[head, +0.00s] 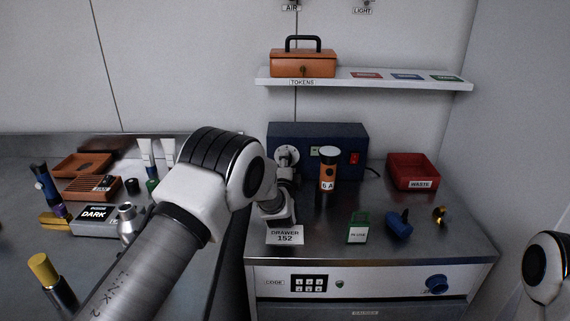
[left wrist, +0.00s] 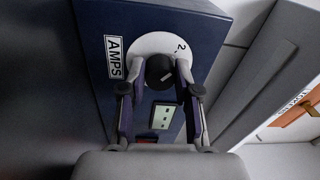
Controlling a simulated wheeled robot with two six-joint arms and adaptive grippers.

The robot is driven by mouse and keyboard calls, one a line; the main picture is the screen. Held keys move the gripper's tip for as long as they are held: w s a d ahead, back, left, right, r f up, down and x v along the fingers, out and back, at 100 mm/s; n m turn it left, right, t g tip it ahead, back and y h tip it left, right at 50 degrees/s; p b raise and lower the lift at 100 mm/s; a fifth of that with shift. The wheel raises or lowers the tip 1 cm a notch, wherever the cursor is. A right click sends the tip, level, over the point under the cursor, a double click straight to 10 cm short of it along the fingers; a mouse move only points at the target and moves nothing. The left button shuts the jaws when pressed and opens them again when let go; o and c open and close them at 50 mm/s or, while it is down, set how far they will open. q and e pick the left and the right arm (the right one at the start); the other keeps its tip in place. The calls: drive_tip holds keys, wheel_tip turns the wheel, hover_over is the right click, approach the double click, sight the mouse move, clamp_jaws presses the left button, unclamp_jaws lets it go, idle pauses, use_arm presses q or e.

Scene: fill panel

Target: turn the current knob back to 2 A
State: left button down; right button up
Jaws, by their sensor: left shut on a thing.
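The dark blue power box (head: 345,135) stands against the back wall on the right-hand counter. Its front carries a white round dial (head: 287,153), partly hidden by my left gripper (head: 287,168). In the left wrist view, the black current knob (left wrist: 158,70) sits on the white dial (left wrist: 152,42), beside an AMPS label (left wrist: 115,58). A 2 is printed on the dial near its upper right edge. My left gripper (left wrist: 160,72) is shut on the knob, one finger on each side. I cannot tell surely where the knob points. My right gripper is out of view.
A lit display (left wrist: 161,117) is below the dial.

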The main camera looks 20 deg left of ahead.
use_arm(q)
drive_tip(key=shift+w+r, duration=0.1)
drive_tip(key=shift+r, duration=0.15)
drive_tip(key=c, duration=0.9)
unclamp_jaws()
drive_tip(key=shift+o, duration=0.4)
drive_tip(key=shift+w+d+f, duration=0.1)
drive_tip(key=shift+w+f, duration=0.05)
drive_tip(key=shift+f, duration=0.05)
drive_tip(key=v, duration=1.2)
drive_tip(key=shift+f, duration=0.1)
